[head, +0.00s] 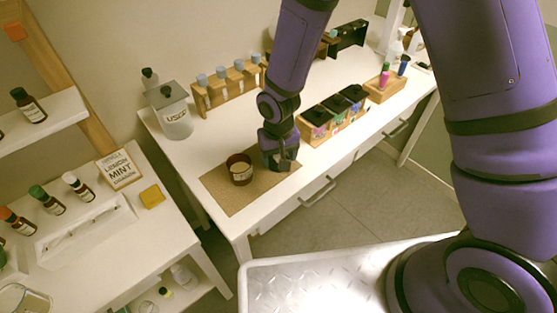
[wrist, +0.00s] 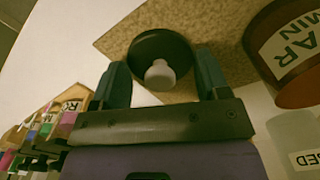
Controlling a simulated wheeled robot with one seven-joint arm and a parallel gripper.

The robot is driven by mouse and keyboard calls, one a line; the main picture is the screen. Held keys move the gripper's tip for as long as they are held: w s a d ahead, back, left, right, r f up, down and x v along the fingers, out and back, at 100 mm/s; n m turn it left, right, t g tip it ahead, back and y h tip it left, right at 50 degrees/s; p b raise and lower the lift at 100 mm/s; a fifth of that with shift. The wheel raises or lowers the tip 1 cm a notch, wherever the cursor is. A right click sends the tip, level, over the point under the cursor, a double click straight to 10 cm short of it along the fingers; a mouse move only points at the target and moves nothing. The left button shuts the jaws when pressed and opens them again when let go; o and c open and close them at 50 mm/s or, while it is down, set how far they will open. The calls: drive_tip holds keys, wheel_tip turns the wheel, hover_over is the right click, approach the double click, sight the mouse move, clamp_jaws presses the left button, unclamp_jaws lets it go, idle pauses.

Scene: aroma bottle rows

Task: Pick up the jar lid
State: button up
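The jar lid (wrist: 163,48) is a dark round disc with a pale knob (wrist: 160,75), seen in the wrist view over the brown mat (wrist: 125,40). My gripper (wrist: 163,72) has its two fingers apart, one on each side of the lid, with clear space around the knob. I cannot tell whether the fingers touch the lid's rim. In the head view my gripper (head: 281,163) is low over the mat (head: 232,203), and the lid is hidden by it. The amber jar (head: 240,169) stands left of my gripper with its top uncovered; it also shows in the wrist view (wrist: 292,50).
A wooden box with dark-topped bottles (head: 333,117) stands close to the right of my gripper. A white canister (head: 172,112) and a wooden rack of bottles (head: 229,86) stand behind. The mat's front left part is clear.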

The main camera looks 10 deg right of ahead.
drive_tip(key=c, duration=0.4)
drive_tip(key=shift+r, duration=0.15)
